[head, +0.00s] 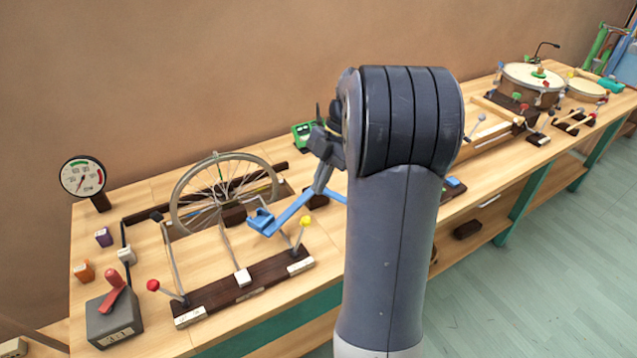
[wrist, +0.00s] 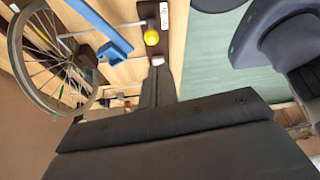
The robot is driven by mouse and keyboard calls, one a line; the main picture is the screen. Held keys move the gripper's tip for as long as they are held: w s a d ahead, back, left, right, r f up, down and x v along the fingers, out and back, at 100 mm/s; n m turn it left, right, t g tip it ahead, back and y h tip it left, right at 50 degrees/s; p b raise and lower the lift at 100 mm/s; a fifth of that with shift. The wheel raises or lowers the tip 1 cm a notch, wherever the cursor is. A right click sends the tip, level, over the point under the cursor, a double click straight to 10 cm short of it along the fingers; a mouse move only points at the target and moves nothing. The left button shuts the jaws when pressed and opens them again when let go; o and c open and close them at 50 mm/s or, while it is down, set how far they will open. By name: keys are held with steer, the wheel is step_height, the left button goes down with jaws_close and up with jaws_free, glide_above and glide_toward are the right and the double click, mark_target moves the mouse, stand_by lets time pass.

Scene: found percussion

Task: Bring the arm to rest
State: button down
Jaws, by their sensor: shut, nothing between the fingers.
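My arm rises in the middle of the head view and hides part of the bench behind it. My gripper (wrist: 157,64) points away in the wrist view, its fingers together and nothing between them. A lever with a yellow knob (head: 306,221) stands near the bar. Whether the fingers touch anything is not clear.
The wooden bench (head: 135,193) holds a spoked wheel (head: 190,222), a dial gauge (head: 83,177), a red-knob lever (head: 153,285), a grey box with a red lever (head: 114,318) and, far right, a drum (head: 533,76). The green floor (head: 545,260) at right is open.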

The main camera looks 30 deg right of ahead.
steer(key=shift+a, duration=0.1)
steer(key=a+f+h+p, duration=0.1)
steer(key=a+f+p, duration=0.3)
steer(key=a+f, duration=0.5)
steer(key=a, duration=0.2)
steer(key=shift+a+h, duration=0.4)
steer(key=shift+w, duration=0.1)
steer(key=shift+d, duration=0.15)
